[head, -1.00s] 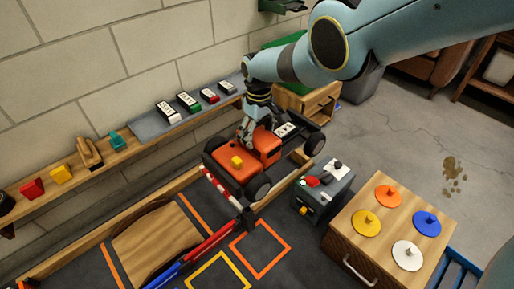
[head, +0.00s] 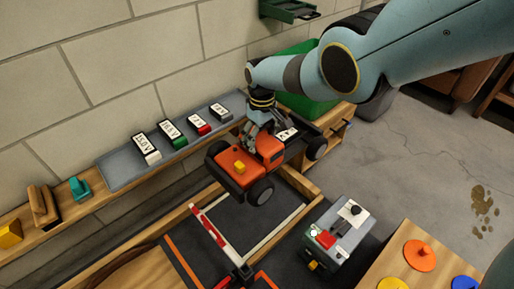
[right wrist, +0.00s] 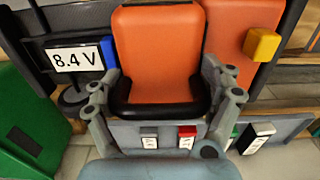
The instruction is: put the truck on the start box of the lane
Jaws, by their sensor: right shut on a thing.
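The truck (head: 236,168) has an orange cab and hood, black wheels and a dark bed with a white label. My right gripper (head: 265,140) is shut on its cab. In the right wrist view the fingers (right wrist: 162,100) flank the orange cab (right wrist: 158,50), and the label on the bed reads 8.4 V. The truck appears held above the far end of the dark lane (head: 240,222), whose wooden rail it partly hides. I cannot tell exactly which marking is the start box. My left gripper is not in view.
A red-and-white barrier arm (head: 215,236) lies in front of the truck. A grey control box (head: 340,232) stands right of the lane. A wall shelf (head: 105,208) with several labelled packs runs behind, and a green bin (head: 305,95) stands at the back.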

